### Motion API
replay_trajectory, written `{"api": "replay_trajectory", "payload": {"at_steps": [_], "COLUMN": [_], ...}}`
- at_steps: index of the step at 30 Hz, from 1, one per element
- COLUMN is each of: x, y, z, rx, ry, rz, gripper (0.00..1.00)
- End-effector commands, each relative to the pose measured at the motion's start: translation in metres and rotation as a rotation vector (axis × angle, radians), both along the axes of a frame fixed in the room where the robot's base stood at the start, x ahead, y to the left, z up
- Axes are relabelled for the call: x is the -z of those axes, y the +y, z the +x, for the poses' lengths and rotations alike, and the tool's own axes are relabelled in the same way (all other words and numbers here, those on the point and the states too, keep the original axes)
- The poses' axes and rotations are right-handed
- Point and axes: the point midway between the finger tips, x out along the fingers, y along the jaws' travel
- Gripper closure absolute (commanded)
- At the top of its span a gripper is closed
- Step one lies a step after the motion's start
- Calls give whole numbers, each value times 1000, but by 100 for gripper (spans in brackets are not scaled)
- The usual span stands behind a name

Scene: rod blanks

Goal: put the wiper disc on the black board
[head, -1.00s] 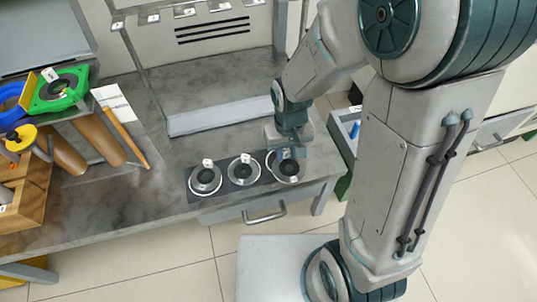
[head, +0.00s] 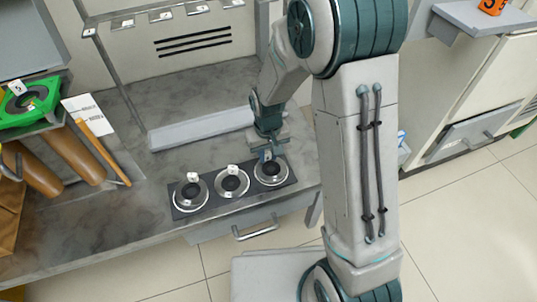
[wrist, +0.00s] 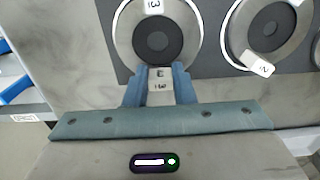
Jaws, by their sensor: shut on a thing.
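The black board (head: 205,208) lies on the bench near its front edge. Three round discs with pale metal rims and dark centres sit in a row on it: left (head: 190,194), middle (head: 232,183) and right (head: 271,171). My gripper (head: 268,152) is low at the far side of the right disc.
The neighbouring disc tagged 2 (wrist: 268,30) is close beside the held one. A green holder with a dark disc (head: 30,101) stands at the left. A long grey bar (head: 200,130) lies behind the board.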

Motion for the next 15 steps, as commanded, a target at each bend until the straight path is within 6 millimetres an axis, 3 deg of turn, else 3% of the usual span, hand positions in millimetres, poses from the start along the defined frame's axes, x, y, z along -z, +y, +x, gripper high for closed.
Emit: {"api": "replay_trajectory", "payload": {"at_steps": [6, 7, 9, 15], "x": [4, 4, 3, 3], "y": [0, 0, 0, 0], "z": [0, 0, 0, 0], "rx": [0, 0, 0, 0], "ry": [0, 0, 0, 0], "rz": [0, 0, 0, 0], "gripper": [100, 74, 55, 55]}}
